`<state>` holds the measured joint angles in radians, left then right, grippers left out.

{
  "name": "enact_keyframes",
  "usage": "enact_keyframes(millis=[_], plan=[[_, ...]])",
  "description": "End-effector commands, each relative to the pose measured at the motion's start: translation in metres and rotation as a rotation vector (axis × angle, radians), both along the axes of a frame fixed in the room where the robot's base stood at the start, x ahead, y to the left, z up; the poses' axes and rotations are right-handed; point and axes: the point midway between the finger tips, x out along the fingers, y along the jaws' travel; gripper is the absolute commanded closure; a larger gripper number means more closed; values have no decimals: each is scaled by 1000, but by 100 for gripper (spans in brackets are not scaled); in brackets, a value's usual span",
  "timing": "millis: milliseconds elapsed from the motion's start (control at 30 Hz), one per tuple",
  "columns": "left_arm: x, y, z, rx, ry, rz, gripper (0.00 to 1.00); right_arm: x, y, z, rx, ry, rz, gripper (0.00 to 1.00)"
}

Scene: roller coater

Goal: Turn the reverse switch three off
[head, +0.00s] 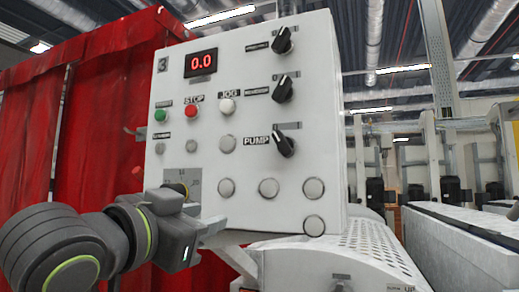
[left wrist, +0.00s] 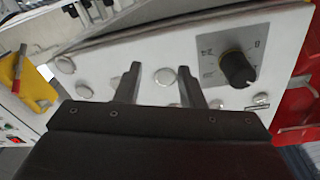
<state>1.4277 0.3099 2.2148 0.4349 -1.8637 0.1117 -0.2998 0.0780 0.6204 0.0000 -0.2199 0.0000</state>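The white control panel (head: 230,160), marked 3, faces me in the head view. Its right side carries three black rotary knobs: a top knob (head: 283,40), a middle knob (head: 283,89) and a lower knob (head: 284,145) labelled PUMP. The top and middle labels are too small to read, so I cannot tell which is the reverse switch. My left gripper (head: 190,218) is at the panel's lower left, partly covering a dial plate (head: 195,188). In the left wrist view its two fingers (left wrist: 158,88) are apart and empty, beside a black dial knob (left wrist: 237,68). My right gripper is out of view.
A red display (head: 201,63) reads 0.0. Green (head: 160,115), red (head: 191,111) and white (head: 227,107) buttons sit below it, with several blank round caps lower down. Red curtains (head: 95,100) hang at left. A perforated white machine cover (head: 350,255) lies below the panel.

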Motion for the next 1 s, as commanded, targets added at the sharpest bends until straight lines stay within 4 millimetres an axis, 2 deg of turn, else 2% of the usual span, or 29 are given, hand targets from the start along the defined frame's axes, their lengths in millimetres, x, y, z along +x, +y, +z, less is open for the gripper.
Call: enact_keyframes(millis=[33, 100, 300, 400, 500, 667, 1000], plan=[[-16, -4, 20, 7, -45, -12, 65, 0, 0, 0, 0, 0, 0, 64], [-37, -10, 43, 20, -96, -27, 65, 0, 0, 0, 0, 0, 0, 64], [-105, -22, 101, 54, -246, -63, 65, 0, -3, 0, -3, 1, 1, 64], [-130, -25, 117, 68, -297, -73, 65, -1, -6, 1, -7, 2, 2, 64], [-145, -27, 125, 74, -327, -78, 65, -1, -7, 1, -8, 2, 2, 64], [-149, -29, 131, 79, -337, -83, 65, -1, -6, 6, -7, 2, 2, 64], [-125, -43, 144, 77, -333, -84, 65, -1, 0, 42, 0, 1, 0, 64]])
